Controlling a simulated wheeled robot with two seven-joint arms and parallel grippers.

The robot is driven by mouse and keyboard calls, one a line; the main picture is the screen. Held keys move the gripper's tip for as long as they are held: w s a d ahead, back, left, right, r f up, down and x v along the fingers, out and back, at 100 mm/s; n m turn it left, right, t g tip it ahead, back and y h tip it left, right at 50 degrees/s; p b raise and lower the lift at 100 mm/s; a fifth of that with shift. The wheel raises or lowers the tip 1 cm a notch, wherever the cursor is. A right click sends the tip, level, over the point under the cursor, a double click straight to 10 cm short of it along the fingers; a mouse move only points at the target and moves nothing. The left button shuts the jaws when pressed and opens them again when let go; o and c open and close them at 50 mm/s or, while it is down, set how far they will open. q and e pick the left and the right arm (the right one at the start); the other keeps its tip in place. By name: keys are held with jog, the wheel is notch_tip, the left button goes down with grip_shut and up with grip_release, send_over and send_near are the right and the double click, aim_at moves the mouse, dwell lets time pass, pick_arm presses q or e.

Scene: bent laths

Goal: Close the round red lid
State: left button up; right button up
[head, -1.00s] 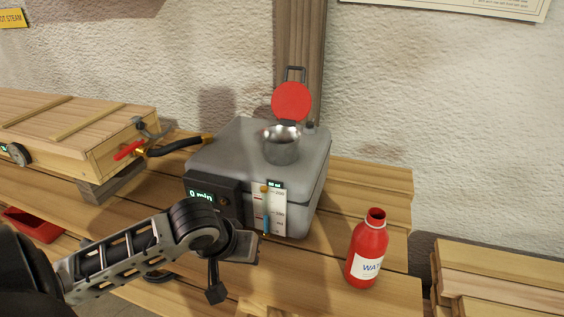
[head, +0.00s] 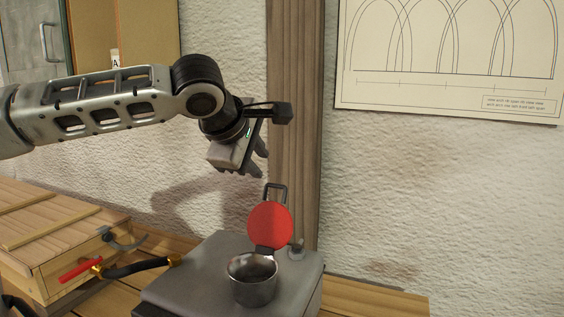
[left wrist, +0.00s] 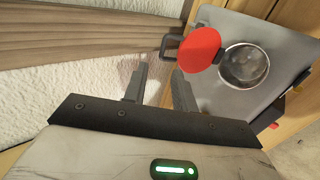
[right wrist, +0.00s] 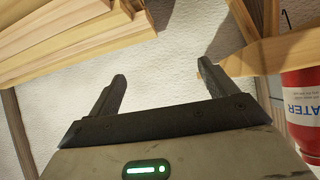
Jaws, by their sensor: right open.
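The round red lid (head: 270,226) stands open, upright behind the round metal opening (head: 252,283) on top of the grey box (head: 195,270). A dark wire handle (head: 284,187) sticks up at the lid's top edge. My left gripper (head: 257,168) is above and slightly left of the lid, apart from it. In the left wrist view its two fingers (left wrist: 158,82) are spread and empty, with the lid (left wrist: 200,50) and its handle just beyond the fingertips. My right gripper (right wrist: 160,78) shows only in the right wrist view, open and empty, away from the lid.
A wooden post (head: 295,120) and white wall stand close behind the box. A wooden chest (head: 55,235) and a dark hose with a red-handled valve (head: 80,268) are at left.

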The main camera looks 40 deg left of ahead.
aim_at(273, 185)
pick_arm(q)
jog(key=b+x, duration=0.1)
jog(key=x, duration=0.2)
jog(key=b+x, duration=0.1)
jog(key=x, duration=0.2)
jog(key=b+x, duration=0.1)
jog(key=x, duration=0.2)
jog(key=shift+s+a+f, duration=0.1)
jog(key=shift+s+f, duration=0.05)
jog(key=shift+f, duration=0.2)
jog(key=shift+w+a+f, duration=0.15)
jog(key=shift+w+f, duration=0.25)
jog(key=shift+w, duration=0.15)
pick_arm(e)
jog(key=shift+s+a+f, duration=0.25)
jog(key=shift+s+f, duration=0.6)
jog(key=shift+f, duration=0.25)
pick_arm(q)
grip_shut()
pick_arm(e)
jog(key=shift+s+a, duration=0.15)
pick_arm(q)
jog(key=shift+s+r, duration=0.1)
